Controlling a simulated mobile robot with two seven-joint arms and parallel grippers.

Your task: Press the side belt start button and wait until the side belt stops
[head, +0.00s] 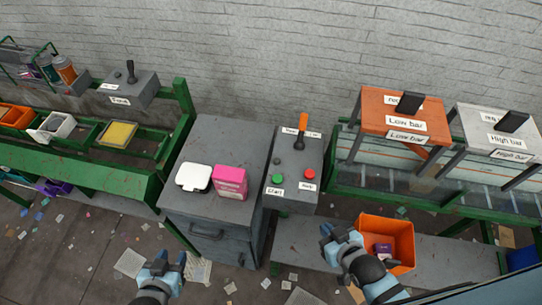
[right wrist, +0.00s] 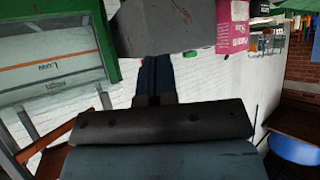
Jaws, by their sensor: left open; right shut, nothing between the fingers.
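A grey control box (head: 292,165) stands in the middle of the head view. It carries a green button (head: 278,178) at left front, a red button (head: 309,174) at right, and an orange-handled lever (head: 301,130) at the back. The label by the green button seems to read "Start". My right gripper (head: 328,234) is shut and empty, in front of and below the box, apart from the buttons. In the right wrist view its fingers (right wrist: 155,70) point toward a grey box-like surface. My left gripper (head: 172,262) is open and empty, low in front of the grey cabinet.
The cabinet (head: 205,150) holds a white item (head: 193,178) and a pink box (head: 231,181). An orange bin (head: 402,232) with a purple item is beside my right gripper. Low bar (head: 402,108) and High bar (head: 497,130) gates stand over the right belt. Scraps litter the floor.

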